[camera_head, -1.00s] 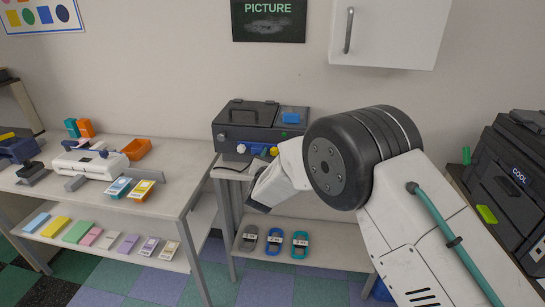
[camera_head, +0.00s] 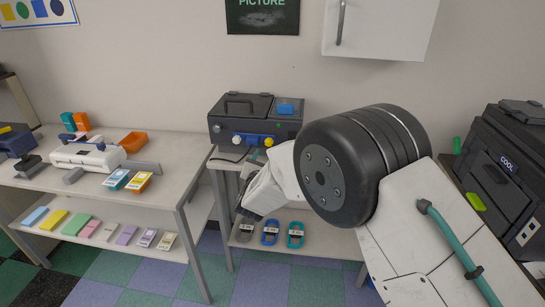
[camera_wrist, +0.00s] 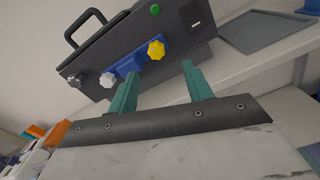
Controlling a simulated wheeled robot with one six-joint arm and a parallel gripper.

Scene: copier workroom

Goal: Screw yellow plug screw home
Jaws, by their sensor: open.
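The yellow plug screw (camera_wrist: 156,50) has a lobed head and sits on a blue panel (camera_wrist: 130,65) on the front of a dark grey machine (camera_wrist: 120,42). A white lobed knob (camera_wrist: 108,79) is at the other end of the panel. The head view also shows the yellow plug screw (camera_head: 269,142) at the machine's lower front. My gripper (camera_wrist: 160,82) is open and empty, with its teal fingers apart and pointing toward the machine. The yellow head appears between and beyond the fingertips, not touched. How deep the screw sits cannot be told.
The machine stands on a light table (camera_head: 226,160); a flat grey tray (camera_wrist: 265,31) lies beside it in the wrist view. A second table (camera_head: 168,170) with small boxes is at left. A black copier (camera_head: 505,165) is at right. A white cabinet (camera_head: 385,25) hangs above.

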